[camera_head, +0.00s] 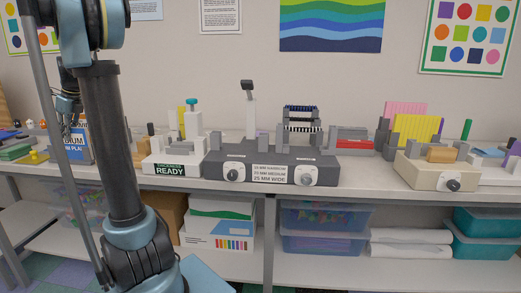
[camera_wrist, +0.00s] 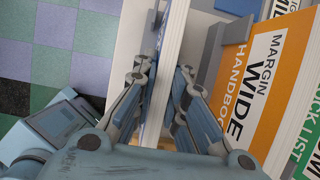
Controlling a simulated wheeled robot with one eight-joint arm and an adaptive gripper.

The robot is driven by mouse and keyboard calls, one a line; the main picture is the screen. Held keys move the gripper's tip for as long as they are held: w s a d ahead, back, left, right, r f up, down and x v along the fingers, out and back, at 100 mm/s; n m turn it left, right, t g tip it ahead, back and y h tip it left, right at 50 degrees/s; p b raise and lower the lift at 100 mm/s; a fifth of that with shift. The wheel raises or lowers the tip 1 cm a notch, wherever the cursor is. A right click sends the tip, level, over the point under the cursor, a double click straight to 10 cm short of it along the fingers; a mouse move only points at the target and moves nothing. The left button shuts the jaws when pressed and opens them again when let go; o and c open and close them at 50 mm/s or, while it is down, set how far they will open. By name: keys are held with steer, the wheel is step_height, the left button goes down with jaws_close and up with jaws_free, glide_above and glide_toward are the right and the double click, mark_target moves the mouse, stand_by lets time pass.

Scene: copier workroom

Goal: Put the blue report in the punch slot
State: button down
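The blue report (camera_head: 80,146) stands upright at the left of the counter, partly hidden by my arm. In the wrist view its pale page edges (camera_wrist: 172,50) run between the fingers, with a strip of blue at the side. My gripper (camera_head: 68,108) is at the report's top edge; in the wrist view its fingers (camera_wrist: 164,72) are close against both faces and look shut on it. A dark grey punch machine (camera_head: 270,170) with two white dials, an upright lever and a margin label stands mid-counter. Its slot opening is not clear at this size.
In the head view, a white "READY" unit (camera_head: 176,155) stands between report and punch machine. A beige machine (camera_head: 437,170) is at right. The counter's front strip is narrow.

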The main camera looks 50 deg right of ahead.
steer(key=shift+r, duration=0.1)
steer(key=shift+r, duration=1.9)
steer(key=shift+r, duration=0.15)
step_height(320, 180, up, 2)
step_height(320, 180, up, 4)
steer(key=shift+f, duration=0.25)
steer(key=shift+s+d+r, duration=0.25)
steer(key=shift+s+d, duration=0.3)
steer(key=shift+s, duration=0.05)
steer(key=s+d+r, duration=0.4)
steer(key=s+d, duration=0.9)
steer(key=s, duration=0.4)
steer(key=s+d+r, duration=0.5)
steer(key=s+d, duration=0.9)
steer(key=s, duration=0.3)
steer(key=s+d+r, duration=0.5)
steer(key=s+d, duration=0.8)
steer(key=s, duration=0.5)
steer(key=shift+d, duration=0.25)
